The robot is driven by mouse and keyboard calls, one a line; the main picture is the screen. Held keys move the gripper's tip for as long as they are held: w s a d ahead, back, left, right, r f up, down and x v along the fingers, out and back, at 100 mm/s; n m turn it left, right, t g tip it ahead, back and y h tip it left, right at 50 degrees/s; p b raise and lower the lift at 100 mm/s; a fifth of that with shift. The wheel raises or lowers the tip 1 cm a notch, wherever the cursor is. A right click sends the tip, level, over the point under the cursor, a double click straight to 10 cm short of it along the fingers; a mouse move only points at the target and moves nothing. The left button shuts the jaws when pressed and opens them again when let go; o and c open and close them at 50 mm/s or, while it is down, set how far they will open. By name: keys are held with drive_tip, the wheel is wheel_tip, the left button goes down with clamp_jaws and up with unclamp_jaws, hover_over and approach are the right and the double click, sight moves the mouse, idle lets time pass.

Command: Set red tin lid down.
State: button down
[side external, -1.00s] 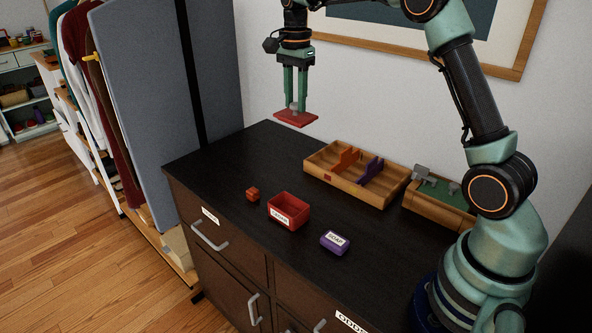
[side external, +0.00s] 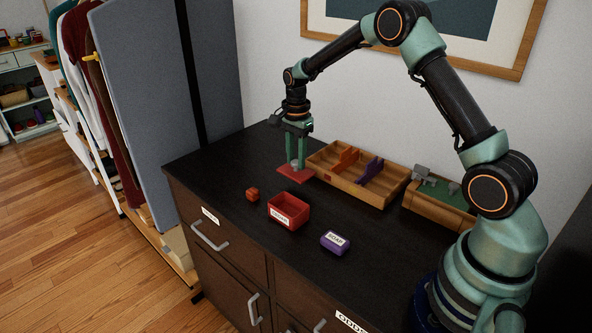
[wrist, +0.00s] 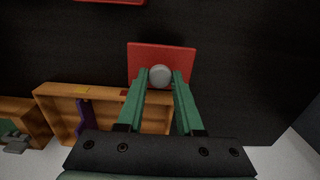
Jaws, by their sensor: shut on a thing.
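The red tin lid (side external: 296,175) is a flat red square with a grey round knob, held level, low over the dark dresser top; I cannot tell whether it touches the surface. My gripper (side external: 297,163) points down and is shut on the knob. In the wrist view my gripper (wrist: 160,78) has its green fingers on both sides of the knob, and the red lid (wrist: 160,55) spreads out beyond them. The open red tin (side external: 289,211), with a white label, stands in front of the lid, apart from it.
A wooden divided tray (side external: 350,190) with orange and purple pieces stands close to the right of the lid. A green-floored wooden box (side external: 440,205) stands farther right. The dresser top (side external: 225,165) is bare to the left.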

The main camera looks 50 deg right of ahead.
sight(296, 161)
drive_tip(key=shift+f, duration=1.8)
drive_tip(key=c, duration=0.6)
unclamp_jaws()
drive_tip(key=shift+f, duration=0.1)
drive_tip(key=shift+o, duration=0.2)
